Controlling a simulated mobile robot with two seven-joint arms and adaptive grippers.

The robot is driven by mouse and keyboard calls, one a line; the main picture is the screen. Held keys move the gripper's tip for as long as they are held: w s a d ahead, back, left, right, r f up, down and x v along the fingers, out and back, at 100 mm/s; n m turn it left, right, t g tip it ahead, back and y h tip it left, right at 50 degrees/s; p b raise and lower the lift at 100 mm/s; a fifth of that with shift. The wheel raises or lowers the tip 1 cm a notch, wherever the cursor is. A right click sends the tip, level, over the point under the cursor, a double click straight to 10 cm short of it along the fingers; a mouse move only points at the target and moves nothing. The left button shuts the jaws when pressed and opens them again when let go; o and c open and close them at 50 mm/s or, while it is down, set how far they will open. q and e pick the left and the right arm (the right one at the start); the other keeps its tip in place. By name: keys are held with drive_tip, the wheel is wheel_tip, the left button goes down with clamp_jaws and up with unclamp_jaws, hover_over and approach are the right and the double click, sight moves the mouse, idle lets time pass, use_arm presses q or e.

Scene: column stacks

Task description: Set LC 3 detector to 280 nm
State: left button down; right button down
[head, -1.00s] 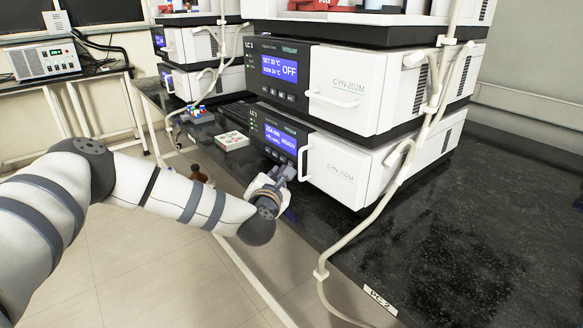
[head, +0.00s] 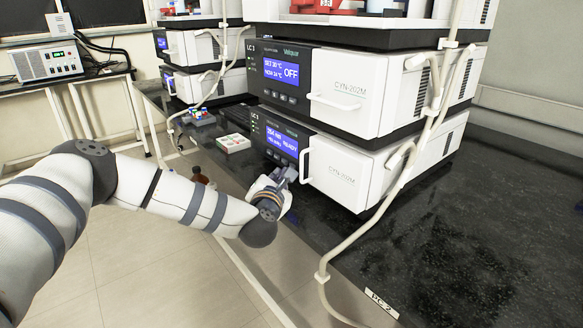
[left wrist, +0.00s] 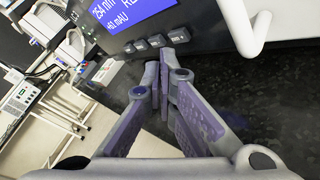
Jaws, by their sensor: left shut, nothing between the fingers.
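The lower module of the LC 3 stack is the detector (head: 336,178). It has a white door with a handle and a black control panel. Its blue display (head: 282,141) reads 254 nm and READY, and it also shows in the left wrist view (left wrist: 128,14). A row of small buttons (left wrist: 140,44) runs below the display. My left gripper (head: 287,174) is shut and empty, in front of the detector's lower panel edge. In the left wrist view its fingertips (left wrist: 163,64) appear just below the right-hand buttons; I cannot tell whether they touch. My right gripper is out of view.
Above sits another LC 3 module (head: 350,92) whose display reads OFF. The detector's door handle (head: 304,165) projects just right of my gripper. A white tray (head: 233,143) lies left on the black bench (head: 470,230). A pale tube hangs at the right. The bench's right side is clear.

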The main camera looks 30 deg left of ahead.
use_arm(q)
drive_tip(key=shift+w, duration=0.1)
idle(0.3)
drive_tip(key=shift+w+d+f, duration=0.1)
drive_tip(key=shift+w+d, duration=0.05)
drive_tip(key=shift+w, duration=0.15)
drive_tip(key=shift+w+d+b, duration=0.15)
drive_tip(key=shift+w+b, duration=0.25)
idle(0.6)
drive_tip(key=shift+s, duration=0.15)
drive_tip(key=shift+s+a+p, duration=0.3)
drive_tip(key=shift+s+p, duration=0.05)
drive_tip(key=shift+s, duration=0.3)
